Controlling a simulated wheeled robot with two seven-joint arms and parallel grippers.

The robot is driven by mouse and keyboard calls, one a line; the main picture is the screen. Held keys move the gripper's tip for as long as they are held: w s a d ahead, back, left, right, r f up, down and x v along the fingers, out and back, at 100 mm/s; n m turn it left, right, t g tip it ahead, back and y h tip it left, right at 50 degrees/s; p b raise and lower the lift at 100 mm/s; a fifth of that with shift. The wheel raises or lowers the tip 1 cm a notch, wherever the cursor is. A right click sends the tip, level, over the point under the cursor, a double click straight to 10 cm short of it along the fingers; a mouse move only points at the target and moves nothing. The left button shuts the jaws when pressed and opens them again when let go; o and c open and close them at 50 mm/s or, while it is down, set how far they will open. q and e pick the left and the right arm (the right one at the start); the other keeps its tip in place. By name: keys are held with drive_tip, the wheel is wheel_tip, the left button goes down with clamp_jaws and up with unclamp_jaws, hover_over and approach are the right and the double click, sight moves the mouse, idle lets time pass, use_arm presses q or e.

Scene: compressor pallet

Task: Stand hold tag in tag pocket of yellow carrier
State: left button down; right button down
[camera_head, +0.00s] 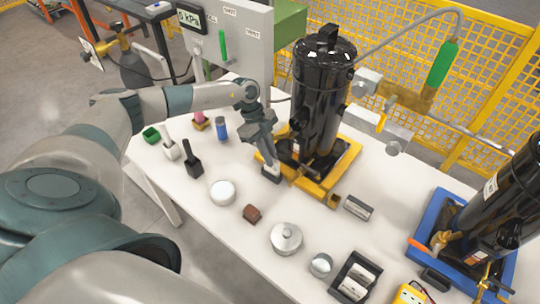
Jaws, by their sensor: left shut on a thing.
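The yellow carrier (350,158) stands on the white table with a black compressor (321,95) upright on it. My left gripper (269,160) points down at the carrier's left corner and is shut on a small pale piece, which looks like the hold tag (273,168). The tag is mostly hidden by the fingers. A small dark holder, which looks like the tag pocket (271,178), is right below the fingertips. I cannot tell whether the tag's lower edge is inside it. My right gripper is not in view.
Several small items lie on the white table (225,240), including a white round lid (222,192), a brown block (252,214) and a metal disc (286,238). A blue carrier (437,205) with another black compressor stands at right. A gauge panel (235,40) rises behind.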

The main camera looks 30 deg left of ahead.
use_arm(q)
drive_tip(key=shift+f, duration=0.55)
drive_tip(key=c, duration=1.7)
unclamp_jaws()
drive_tip(key=c, duration=0.4)
drive_tip(key=shift+r+p, duration=3.2)
drive_tip(key=shift+r, duration=0.3)
drive_tip(key=shift+s+f, duration=0.1)
